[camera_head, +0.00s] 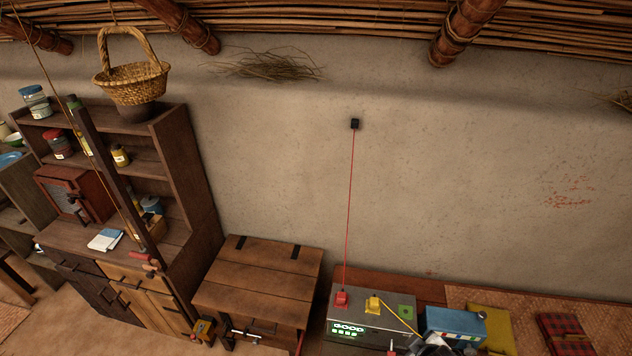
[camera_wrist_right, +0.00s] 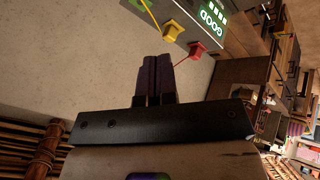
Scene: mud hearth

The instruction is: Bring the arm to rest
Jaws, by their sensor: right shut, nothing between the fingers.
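My right gripper (camera_wrist_right: 154,78) is shut and empty in the right wrist view, its two dark fingers side by side against the plain wall behind. In the head view, part of a black and white shape (camera_head: 436,346) at the bottom edge looks like my right arm; its fingers cannot be made out there. My left gripper is in neither view. A grey box (camera_head: 372,322) with a lit green display reading GOOD stands on the table. It carries a red plug (camera_head: 341,299) and a yellow plug (camera_head: 374,304), both also in the right wrist view.
A red cord (camera_head: 349,210) runs from the red plug up to a black wall socket (camera_head: 355,124). A blue box (camera_head: 453,324) stands right of the grey box. A wooden desk (camera_head: 262,283) and shelf cabinet (camera_head: 185,165) stand left. A basket (camera_head: 135,82) hangs above.

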